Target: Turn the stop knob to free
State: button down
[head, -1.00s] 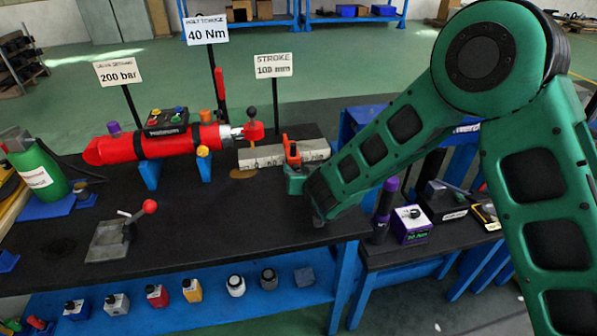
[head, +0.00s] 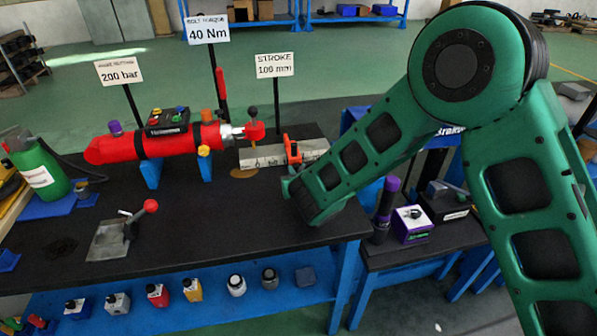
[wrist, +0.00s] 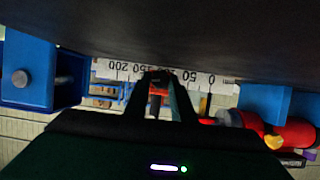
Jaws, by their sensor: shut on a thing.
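The orange-red stop (head: 292,151) sits on the pale ruler block (head: 262,155) at the back right of the black bench. In the wrist view the ruler's scale (wrist: 112,69) is upside down. My gripper (wrist: 157,84) is at the stop there, its two dark fingers close together around a small red part, the stop knob (wrist: 157,90). The fingers hide most of the knob, and I cannot tell which way it is set. In the head view my green hand hides the fingertips, just in front of the stop.
A red cylinder (head: 180,143) with its rod end lies left of the ruler. A lever with a red ball (head: 150,206) stands at the front left. Sign posts rise behind. The bench middle is clear.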

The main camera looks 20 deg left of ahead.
jog(key=n+h, duration=0.1)
jog(key=n+t, duration=0.1)
jog(key=n, duration=0.1)
jog(key=shift+s+a+f+h, duration=0.1)
jog(key=shift+s+a+h, duration=0.1)
jog(key=shift+h, duration=0.2)
jog(key=shift+t, duration=0.3)
jog(key=c, duration=1.5)
grip_release()
jog(key=v, duration=1)
jog(key=shift+s+d, duration=0.15)
jog(key=shift+s, duration=0.15)
